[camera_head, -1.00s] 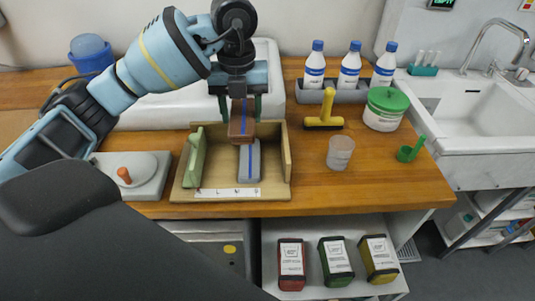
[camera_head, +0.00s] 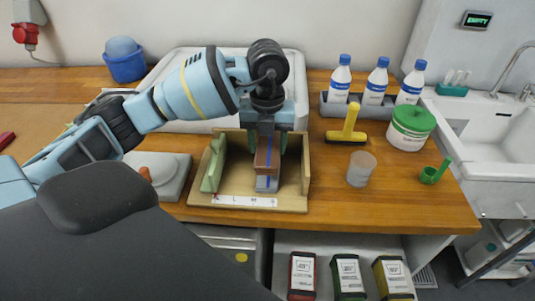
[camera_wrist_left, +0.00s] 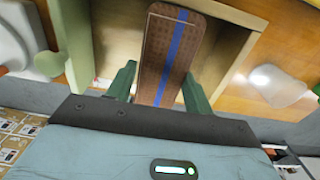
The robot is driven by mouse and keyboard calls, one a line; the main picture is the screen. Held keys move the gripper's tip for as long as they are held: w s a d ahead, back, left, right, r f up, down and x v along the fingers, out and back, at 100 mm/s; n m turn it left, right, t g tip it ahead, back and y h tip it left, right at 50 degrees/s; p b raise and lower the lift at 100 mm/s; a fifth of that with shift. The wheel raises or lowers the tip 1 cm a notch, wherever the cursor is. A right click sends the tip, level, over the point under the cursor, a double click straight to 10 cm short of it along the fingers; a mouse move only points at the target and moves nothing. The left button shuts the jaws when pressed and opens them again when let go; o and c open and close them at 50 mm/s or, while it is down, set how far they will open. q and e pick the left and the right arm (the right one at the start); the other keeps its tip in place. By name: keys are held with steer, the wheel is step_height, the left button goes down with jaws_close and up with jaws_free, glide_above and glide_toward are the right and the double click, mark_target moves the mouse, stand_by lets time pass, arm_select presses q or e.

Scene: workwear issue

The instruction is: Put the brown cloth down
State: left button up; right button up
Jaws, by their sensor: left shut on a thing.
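The brown cloth (camera_head: 266,157) is a folded block with a blue stripe. My left gripper (camera_head: 267,148) is shut on it, with green fingers at its two sides. In the left wrist view the brown cloth (camera_wrist_left: 160,55) sits between the fingers. It is over the wooden tray (camera_head: 292,196), in line with a grey folded cloth (camera_head: 267,185) with a blue stripe, which it largely covers in the head view. I cannot tell whether the two touch. My right gripper is not in view.
A scale-like grey block (camera_head: 172,172) is left.

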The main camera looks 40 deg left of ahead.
mark_target(267, 146)
arm_select(q)
steer(key=shift+f, duration=1.85)
steer(key=shift+f, duration=0.1)
steer(key=o, duration=1)
steer(key=shift+c, duration=0.2)
step_height(267, 146, up, 12)
steer(key=shift+r+p, duration=0.1)
steer(key=shift+p, duration=0.2)
